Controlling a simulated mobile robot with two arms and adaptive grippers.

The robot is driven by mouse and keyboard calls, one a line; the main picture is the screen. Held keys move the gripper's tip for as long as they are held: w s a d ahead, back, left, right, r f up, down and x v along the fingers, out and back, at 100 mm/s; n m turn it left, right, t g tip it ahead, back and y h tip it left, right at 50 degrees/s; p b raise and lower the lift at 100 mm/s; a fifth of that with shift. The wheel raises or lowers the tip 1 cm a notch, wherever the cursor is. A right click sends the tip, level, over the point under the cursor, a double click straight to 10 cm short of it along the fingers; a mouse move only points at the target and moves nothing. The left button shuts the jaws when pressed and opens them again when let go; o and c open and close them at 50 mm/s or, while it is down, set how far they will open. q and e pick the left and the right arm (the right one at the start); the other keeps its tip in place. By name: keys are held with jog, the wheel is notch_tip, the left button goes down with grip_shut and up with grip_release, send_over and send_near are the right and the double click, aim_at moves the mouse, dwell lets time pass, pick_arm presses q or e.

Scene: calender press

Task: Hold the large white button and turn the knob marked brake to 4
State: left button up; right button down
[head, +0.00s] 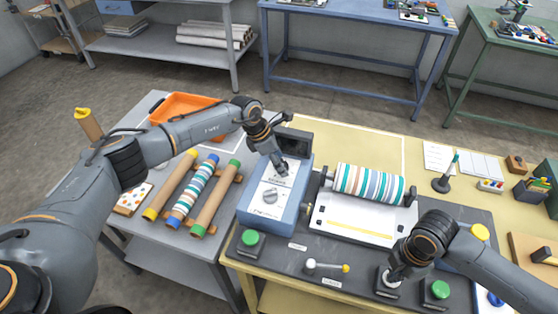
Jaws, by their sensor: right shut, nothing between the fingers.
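The blue control box (255,213) stands left of the roller, with a grey knob (270,196) on its sloped pale face. Its markings are too small to read. My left gripper (282,170) is at the upper part of this face, above that knob. Its fingers hide what is under them, and I cannot tell whether they are open. My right gripper (394,276) is shut and points down at the large white button (389,286) on the dark front panel. The gripper covers much of the button; I cannot tell whether it is pressed in.
A striped roller (368,183) lies above a white sheet. Green buttons (250,239) and (440,290) sit at both panel ends, with a yellow-tipped lever (328,267) between. Wrapped rolls (195,190) and an orange crate (158,115) stand on the grey table at left.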

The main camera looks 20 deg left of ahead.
jog(key=shift+s+d+f, duration=0.1)
jog(key=shift+f, duration=0.1)
pick_arm(q)
jog(key=shift+a+r, duration=0.1)
jog(key=shift+r, duration=0.3)
jog(key=v, duration=1.1)
jog(key=shift+s+a+r, duration=0.1)
pick_arm(e)
notch_tip(320, 180, up, 2)
jog(key=shift+r+p, duration=0.1)
jog(key=shift+p, duration=1)
pick_arm(q)
notch_tip(320, 180, up, 8)
jog(key=p, duration=0.6)
pick_arm(e)
notch_tip(320, 180, up, 6)
jog(key=shift+f, duration=0.15)
